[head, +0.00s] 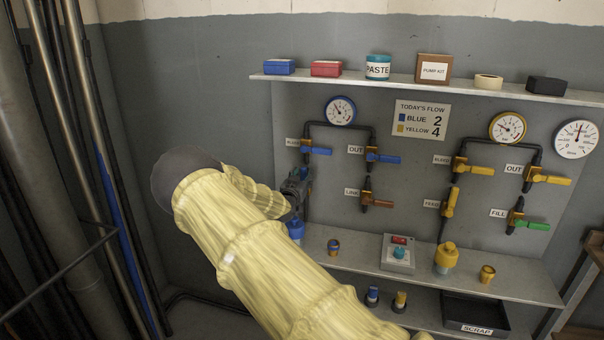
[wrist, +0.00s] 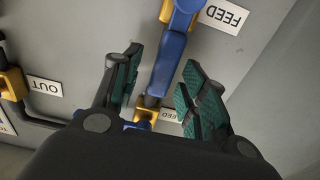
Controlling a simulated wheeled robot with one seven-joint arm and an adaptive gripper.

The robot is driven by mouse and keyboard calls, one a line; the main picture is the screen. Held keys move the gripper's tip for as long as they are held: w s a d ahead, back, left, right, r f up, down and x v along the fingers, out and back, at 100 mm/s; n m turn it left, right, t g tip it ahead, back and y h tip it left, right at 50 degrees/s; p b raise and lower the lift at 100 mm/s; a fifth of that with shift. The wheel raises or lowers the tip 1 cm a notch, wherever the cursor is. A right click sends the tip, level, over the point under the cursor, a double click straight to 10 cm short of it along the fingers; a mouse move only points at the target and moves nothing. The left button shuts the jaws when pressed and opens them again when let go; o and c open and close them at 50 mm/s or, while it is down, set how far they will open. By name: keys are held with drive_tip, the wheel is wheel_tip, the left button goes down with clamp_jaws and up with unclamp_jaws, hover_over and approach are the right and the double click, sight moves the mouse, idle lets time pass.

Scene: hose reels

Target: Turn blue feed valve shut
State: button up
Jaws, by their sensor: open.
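The blue feed valve's long blue handle (wrist: 168,62) runs lengthwise between my fingers in the wrist view. Its brass-coloured body shows at the top, beside a FEED label (wrist: 223,15). My gripper (wrist: 161,62) is open, with one green-padded finger on each side of the handle; I cannot tell whether either finger touches it. In the head view my gripper (head: 300,182) is at the left side of the panel, below the blue bleed valve (head: 318,151). There the gripper and arm hide the feed valve.
The blue OUT valve (head: 383,158) and LINK valve (head: 377,202) are to the right. Yellow-handled valves and a green-handled FILL valve (head: 532,225) are farther right. A shelf (head: 430,88) with boxes and tins is above; a ledge (head: 345,272) with bottles and cups is below. Pipes stand at left.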

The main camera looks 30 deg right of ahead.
drive_tip(key=shift+f+x, duration=0.2)
drive_tip(key=shift+x, duration=0.75)
drive_tip(key=shift+w+r, duration=0.15)
drive_tip(key=shift+w, duration=0.1)
drive_tip(key=shift+c, duration=0.2)
